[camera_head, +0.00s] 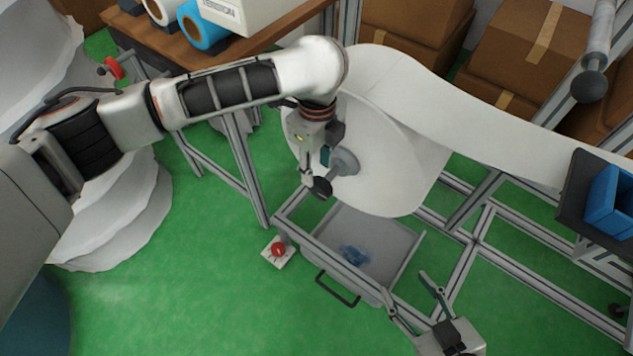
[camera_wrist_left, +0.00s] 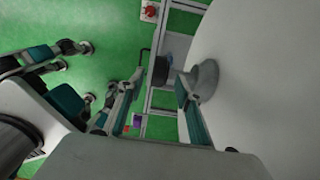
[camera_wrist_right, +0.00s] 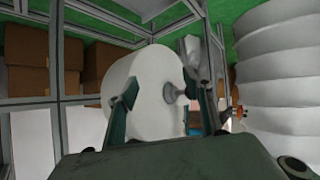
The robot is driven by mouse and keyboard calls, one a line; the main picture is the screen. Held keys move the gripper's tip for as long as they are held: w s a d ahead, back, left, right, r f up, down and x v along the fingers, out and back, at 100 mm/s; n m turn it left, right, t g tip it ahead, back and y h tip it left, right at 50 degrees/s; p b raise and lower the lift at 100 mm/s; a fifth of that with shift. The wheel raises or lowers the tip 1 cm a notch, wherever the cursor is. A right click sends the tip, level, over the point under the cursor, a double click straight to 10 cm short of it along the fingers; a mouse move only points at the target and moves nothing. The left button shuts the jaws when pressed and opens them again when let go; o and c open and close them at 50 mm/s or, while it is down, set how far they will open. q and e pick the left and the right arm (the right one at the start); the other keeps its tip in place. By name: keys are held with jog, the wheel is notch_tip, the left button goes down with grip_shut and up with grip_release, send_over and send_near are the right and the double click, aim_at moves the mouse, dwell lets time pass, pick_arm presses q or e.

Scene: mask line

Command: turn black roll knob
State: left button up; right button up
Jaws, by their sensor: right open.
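The white roll (camera_head: 390,160) has a grey hub (camera_head: 345,162) on its face. A round black knob (camera_head: 320,187) stands out in front of the hub. My left gripper (camera_head: 316,165) reaches down at the knob. In the left wrist view the knob (camera_wrist_left: 158,70) lies between the partly spread fingertips; whether they touch it is unclear. My right gripper (camera_head: 408,288) is open and empty at the lower right, apart from the roll. In the right wrist view the roll (camera_wrist_right: 145,85) and hub (camera_wrist_right: 172,92) show beyond its fingers.
A grey tray (camera_head: 390,250) with a blue item sits in the metal frame below the roll. A red button box (camera_head: 278,251) stands beside it. A wooden table (camera_head: 160,45) is at upper left, cardboard boxes (camera_head: 520,50) behind, a blue bin (camera_head: 610,205) at right.

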aim_at(316, 181)
pick_arm(q)
notch_tip(316, 181, down, 4)
jog(key=shift+s+f+b, duration=0.15)
jog(key=shift+f+b, duration=0.05)
jog(key=shift+b, duration=0.7)
notch_tip(316, 181, down, 3)
jog(key=shift+f+b, duration=0.2)
jog(key=shift+b, duration=0.65)
jog(key=shift+w+r, duration=0.1)
jog(key=shift+w, duration=0.1)
pick_arm(e)
jog(key=shift+m+t+y, duration=0.4)
jog(key=shift+m+y, duration=0.1)
jog(key=a, duration=0.1)
jog(key=w+a+r, duration=0.1)
jog(key=a+r, duration=0.1)
jog(key=shift+w+a+r, duration=0.15)
jog(key=shift+w, duration=0.15)
pick_arm(q)
grip_shut()
pick_arm(e)
jog(key=shift+s+f, duration=0.15)
jog(key=shift+f, duration=0.05)
